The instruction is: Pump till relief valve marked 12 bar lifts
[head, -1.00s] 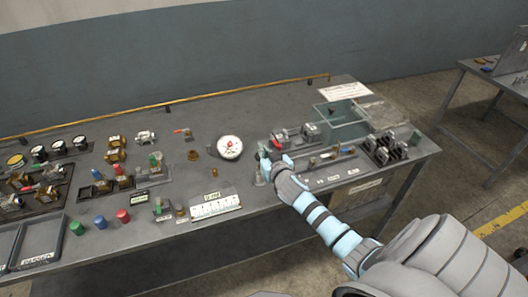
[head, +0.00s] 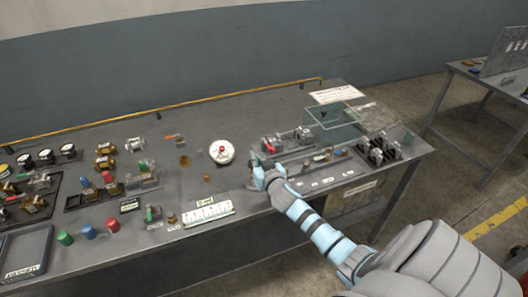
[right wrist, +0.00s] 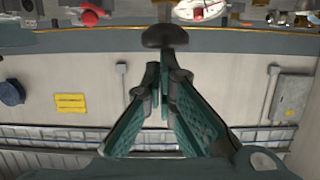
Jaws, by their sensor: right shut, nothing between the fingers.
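My right gripper (head: 262,172) is shut and empty at the front of the bench, beside a small upright part near the pump block. In the right wrist view the closed fingers (right wrist: 164,75) point at a dark rounded knob (right wrist: 165,36) just beyond their tips; I cannot tell whether they touch it. A white round gauge (head: 222,151) with a red centre stands left of the gripper; its reading is too small to make out. Several brass valves (head: 104,155) stand farther left, but no 12 bar marking is legible. My left gripper is not in view.
A clear-walled box (head: 335,118) and dark fittings (head: 378,148) stand right of the gripper. A white labelled strip (head: 208,213) lies at the front edge. The rear of the bench (head: 230,112) is mostly bare.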

